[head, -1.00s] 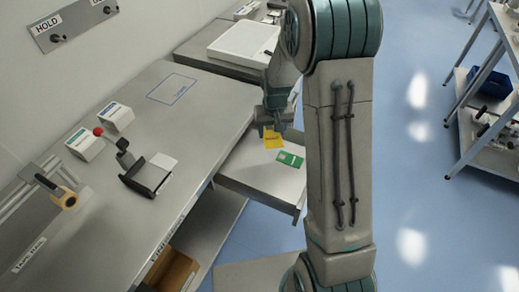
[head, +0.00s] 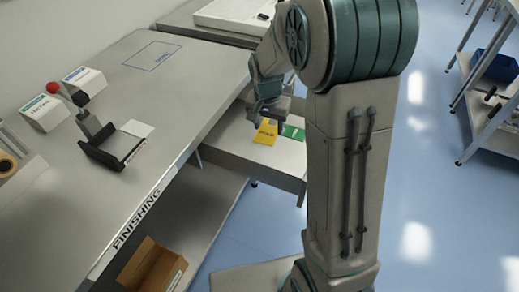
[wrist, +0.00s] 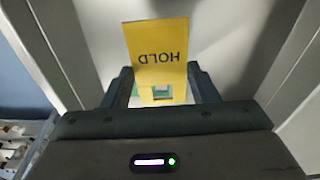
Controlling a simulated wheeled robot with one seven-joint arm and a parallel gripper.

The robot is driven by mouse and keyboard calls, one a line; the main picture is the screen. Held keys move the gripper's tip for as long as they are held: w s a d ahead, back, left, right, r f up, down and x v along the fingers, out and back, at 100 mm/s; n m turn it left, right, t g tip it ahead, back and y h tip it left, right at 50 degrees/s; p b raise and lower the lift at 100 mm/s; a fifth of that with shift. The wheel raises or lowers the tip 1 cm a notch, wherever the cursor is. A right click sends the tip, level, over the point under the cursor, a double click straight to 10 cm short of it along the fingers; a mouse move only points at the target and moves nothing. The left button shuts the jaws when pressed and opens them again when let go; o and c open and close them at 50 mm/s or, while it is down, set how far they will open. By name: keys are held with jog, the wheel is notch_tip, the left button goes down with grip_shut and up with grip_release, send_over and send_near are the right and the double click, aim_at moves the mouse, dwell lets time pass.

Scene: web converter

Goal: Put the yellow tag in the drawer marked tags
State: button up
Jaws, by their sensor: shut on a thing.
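The yellow tag (head: 265,132) hangs from my gripper (head: 264,113), over the pulled-out drawer (head: 272,160). In the wrist view the tag (wrist: 158,52) reads HOLD and stands out from between the fingers of my gripper (wrist: 161,88), which is shut on it. A green tag (head: 293,132) lies in the drawer, just right of the yellow one in the head view. I cannot tell whether the yellow tag touches the drawer floor. No marking on the drawer is readable.
The steel bench (head: 185,95) with its FINISHING edge lies left of the drawer. It carries white boxes (head: 86,80) and a small black-based device (head: 112,145). An open brown box (head: 152,268) sits below. A shelf rack (head: 490,100) stands at the right, across clear blue floor.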

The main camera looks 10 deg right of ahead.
aim_at(268, 157)
jog(key=shift+s+f+m+b, duration=0.25)
jog(key=shift+f+m+b, duration=0.15)
jog(key=shift+f+b, duration=0.55)
notch_tip(268, 157, down, 10)
jog(key=shift+r, duration=0.1)
jog(key=shift+f+b, duration=0.3)
jog(key=shift+b, duration=0.15)
jog(key=o, duration=0.9)
jog(key=shift+o, duration=0.2)
jog(key=shift+r, duration=0.1)
